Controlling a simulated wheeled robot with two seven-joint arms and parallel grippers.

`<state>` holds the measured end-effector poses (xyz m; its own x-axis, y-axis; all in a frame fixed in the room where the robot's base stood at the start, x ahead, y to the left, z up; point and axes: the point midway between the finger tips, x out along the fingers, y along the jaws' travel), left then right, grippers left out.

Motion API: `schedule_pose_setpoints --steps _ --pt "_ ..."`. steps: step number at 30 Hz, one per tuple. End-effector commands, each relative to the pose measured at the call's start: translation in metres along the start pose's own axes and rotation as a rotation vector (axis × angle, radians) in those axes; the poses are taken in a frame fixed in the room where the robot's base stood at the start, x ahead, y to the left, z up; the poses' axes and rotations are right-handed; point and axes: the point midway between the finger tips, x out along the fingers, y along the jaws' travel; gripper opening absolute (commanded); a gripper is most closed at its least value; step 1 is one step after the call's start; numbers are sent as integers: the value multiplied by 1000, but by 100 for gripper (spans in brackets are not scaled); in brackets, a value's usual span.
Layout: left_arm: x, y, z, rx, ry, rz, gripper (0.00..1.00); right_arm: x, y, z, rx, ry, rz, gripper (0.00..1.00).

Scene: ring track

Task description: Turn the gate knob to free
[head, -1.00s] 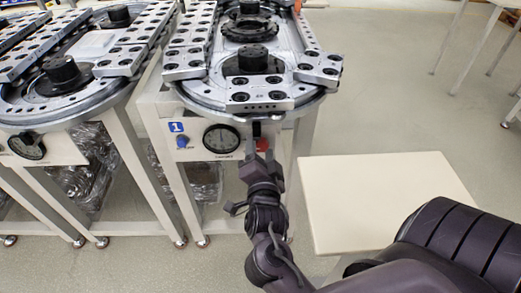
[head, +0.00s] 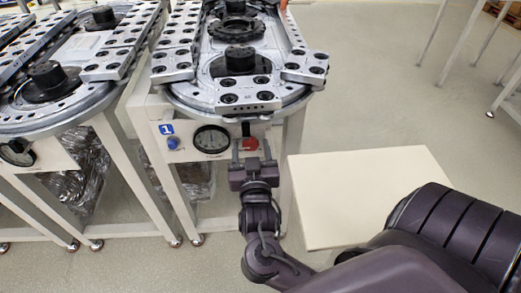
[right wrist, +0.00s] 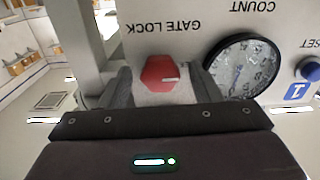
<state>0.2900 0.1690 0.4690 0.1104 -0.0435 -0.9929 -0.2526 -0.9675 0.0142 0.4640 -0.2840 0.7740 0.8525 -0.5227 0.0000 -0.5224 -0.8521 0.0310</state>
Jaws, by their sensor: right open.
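The gate knob (head: 250,144) is a red hexagonal knob on the white front panel of the ring track stand. My right gripper (head: 252,149) is open at the panel, with one finger on each side of the knob. The wrist view shows gaps between the knob and both fingers (right wrist: 163,88). My left gripper is not in view.
A round dial (head: 211,139) and a blue button (head: 173,143) are on the same panel, left of the knob. The metal ring track (head: 248,107) overhangs above. A cream table (head: 365,190) stands close to the right of my right forearm.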

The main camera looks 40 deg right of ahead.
Motion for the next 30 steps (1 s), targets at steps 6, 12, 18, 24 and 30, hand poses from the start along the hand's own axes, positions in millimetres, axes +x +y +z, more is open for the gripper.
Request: schedule_pose_setpoints --steps 6,12,18,24,30 --pt "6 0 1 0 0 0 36 0 0 1 -328 5 -2 57" --pt "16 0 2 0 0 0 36 0 0 2 -613 5 -3 57" --pt "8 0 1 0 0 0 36 -38 0 1 -643 -6 -4 57" --pt "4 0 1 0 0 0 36 -78 1 0 -643 -6 -3 57" --pt "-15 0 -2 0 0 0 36 -69 -23 25 -693 -5 -82 57"
